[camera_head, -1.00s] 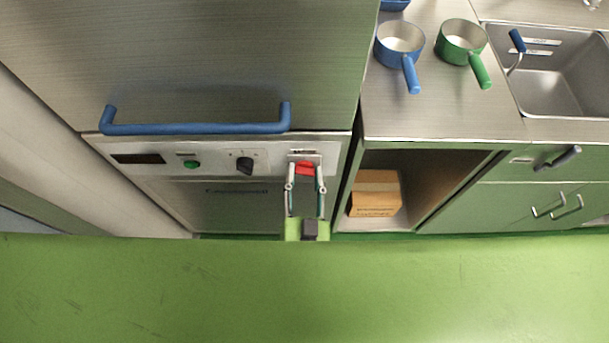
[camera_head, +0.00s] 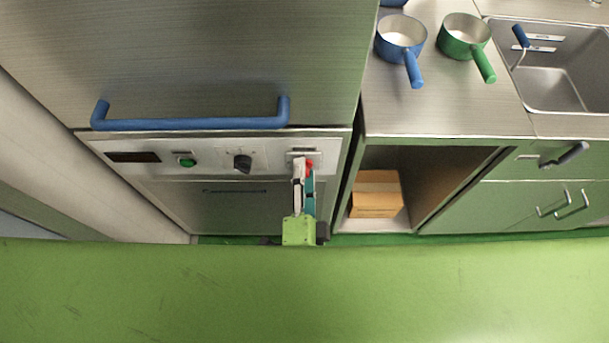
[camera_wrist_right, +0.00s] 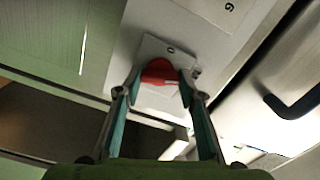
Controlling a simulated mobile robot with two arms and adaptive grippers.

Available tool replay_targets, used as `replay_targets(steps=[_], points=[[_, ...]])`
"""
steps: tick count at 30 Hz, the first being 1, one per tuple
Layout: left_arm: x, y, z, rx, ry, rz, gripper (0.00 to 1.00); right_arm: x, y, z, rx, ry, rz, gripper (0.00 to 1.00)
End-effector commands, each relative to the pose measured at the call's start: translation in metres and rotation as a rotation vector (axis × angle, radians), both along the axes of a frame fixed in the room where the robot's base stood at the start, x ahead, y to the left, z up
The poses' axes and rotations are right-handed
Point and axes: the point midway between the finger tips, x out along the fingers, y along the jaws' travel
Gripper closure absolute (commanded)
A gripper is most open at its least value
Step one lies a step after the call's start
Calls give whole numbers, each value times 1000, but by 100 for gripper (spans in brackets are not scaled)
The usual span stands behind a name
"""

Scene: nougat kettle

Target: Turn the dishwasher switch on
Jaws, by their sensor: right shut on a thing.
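The red dishwasher switch (camera_head: 309,166) sits on a small plate at the right end of the dishwasher's control panel (camera_head: 215,158). It also shows in the right wrist view (camera_wrist_right: 160,73), between my fingertips. My right gripper (camera_head: 304,172) is at the panel, its fingers shut on the switch from both sides. In the right wrist view the gripper (camera_wrist_right: 158,80) has one fingertip at each side of the red part. In the head view the fingers cover part of the switch. My left gripper is not in view.
A black knob (camera_head: 242,163) and a green button (camera_head: 187,162) are left of the switch. A blue handle (camera_head: 190,124) runs above the panel. Right of it is an open compartment with a cardboard box (camera_head: 376,194), below a counter with a blue pot (camera_head: 400,38) and a green pot (camera_head: 463,36).

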Motion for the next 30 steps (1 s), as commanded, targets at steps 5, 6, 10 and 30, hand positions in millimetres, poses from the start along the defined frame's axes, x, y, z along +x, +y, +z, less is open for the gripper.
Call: replay_targets(steps=[5, 6, 10, 30], points=[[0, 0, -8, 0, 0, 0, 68, 0, 1, -2, 143, 0, 1, 86], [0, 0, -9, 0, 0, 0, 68, 0, 1, -2, 172, 0, 1, 86], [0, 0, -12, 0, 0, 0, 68, 0, 1, -2, 250, 1, 2, 86], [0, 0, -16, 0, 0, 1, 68, 1, 1, 0, 379, 0, 3, 86]])
